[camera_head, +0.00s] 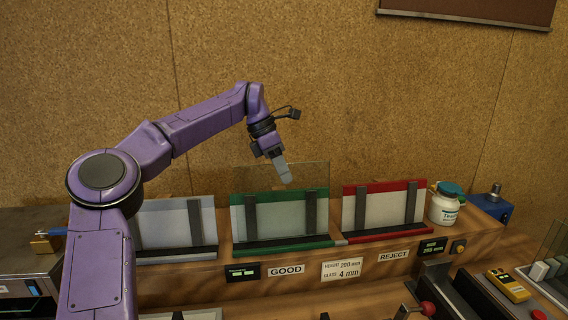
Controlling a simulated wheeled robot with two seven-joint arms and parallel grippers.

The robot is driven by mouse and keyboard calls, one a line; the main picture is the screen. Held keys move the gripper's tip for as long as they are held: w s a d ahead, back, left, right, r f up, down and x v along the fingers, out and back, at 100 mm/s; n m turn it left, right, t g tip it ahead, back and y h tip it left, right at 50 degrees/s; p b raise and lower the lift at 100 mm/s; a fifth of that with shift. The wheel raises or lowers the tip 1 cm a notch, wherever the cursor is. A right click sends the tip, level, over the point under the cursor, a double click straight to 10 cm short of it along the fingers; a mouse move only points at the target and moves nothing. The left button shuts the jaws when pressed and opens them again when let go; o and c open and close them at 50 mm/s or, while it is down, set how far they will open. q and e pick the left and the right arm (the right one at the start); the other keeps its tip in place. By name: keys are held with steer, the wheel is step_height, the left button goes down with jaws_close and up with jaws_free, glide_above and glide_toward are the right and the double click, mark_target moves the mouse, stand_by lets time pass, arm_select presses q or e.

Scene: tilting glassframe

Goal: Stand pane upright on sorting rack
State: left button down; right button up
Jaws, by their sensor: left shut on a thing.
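The clear glass pane (312,174) stands nearly upright at the green section of the sorting rack (237,212), its top showing above the green frame. A GOOD label sits below that section. My left gripper (285,174) reaches in from the upper left and is shut on the pane near its top edge. The pane's lower part overlaps the green section, and I cannot tell whether its bottom edge touches the rack's ledge. My right gripper is not in view.
A red rack section (377,187) marked REJECT stands to the right, and a blue-grey section (150,225) to the left. A white jar with a teal lid (446,204) stands right of the red section. A yellow device (508,285) lies at the lower right.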

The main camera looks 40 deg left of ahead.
arm_select(q)
steer(key=f, duration=0.1)
steer(key=w+a+f, duration=0.2)
steer(key=shift+f+p, duration=0.4)
steer(key=shift+a+f, duration=0.1)
steer(key=shift+f, duration=0.1)
stand_by(0.6)
steer(key=c, duration=1.1)
jaws_free()
steer(key=shift+s, duration=0.1)
steer(key=p+v, duration=0.1)
steer(key=v, duration=0.9)
steer(key=shift+r+p, duration=0.25)
steer(key=shift+p, duration=0.05)
